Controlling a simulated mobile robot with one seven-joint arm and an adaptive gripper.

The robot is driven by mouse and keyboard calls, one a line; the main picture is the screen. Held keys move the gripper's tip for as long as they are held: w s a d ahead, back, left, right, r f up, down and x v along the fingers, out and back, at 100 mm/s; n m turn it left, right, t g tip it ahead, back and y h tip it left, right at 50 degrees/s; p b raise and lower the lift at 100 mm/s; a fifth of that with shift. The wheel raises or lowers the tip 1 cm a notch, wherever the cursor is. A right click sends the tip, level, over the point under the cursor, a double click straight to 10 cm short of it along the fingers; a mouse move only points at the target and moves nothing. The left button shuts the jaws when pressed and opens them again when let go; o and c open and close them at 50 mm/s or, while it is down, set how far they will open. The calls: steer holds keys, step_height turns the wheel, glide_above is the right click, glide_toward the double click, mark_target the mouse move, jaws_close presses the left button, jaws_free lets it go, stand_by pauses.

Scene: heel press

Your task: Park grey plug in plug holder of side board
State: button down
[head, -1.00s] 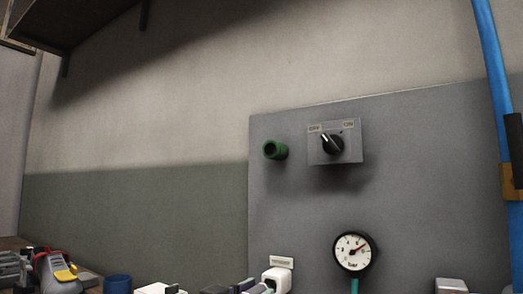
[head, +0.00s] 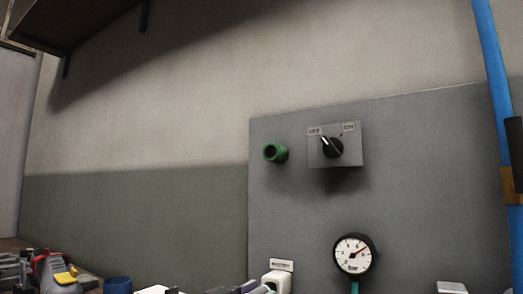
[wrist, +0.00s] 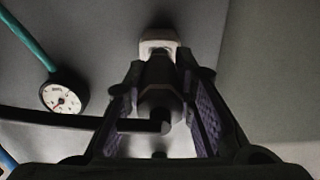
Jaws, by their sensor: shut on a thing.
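My gripper (wrist: 160,88) is shut on the grey plug (wrist: 158,103), a dark body between the purple-lined fingers in the wrist view. In the head view the white holder (head: 278,279) is at the bottom edge, low on the grey side board (head: 430,180), under a small label. Only bits of my gripper (head: 248,287) show there, just left of the holder; the plug cannot be made out.
A round pressure gauge (head: 352,253) with a teal hose is right of the holder. A blue pipe (head: 494,70) runs at right. Clutter and a blue cup (head: 118,285) are lower left.

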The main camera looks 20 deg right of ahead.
steer(key=shift+p+x, duration=0.3)
steer(key=shift+x, duration=0.8)
steer(key=c, duration=1.3)
jaws_free()
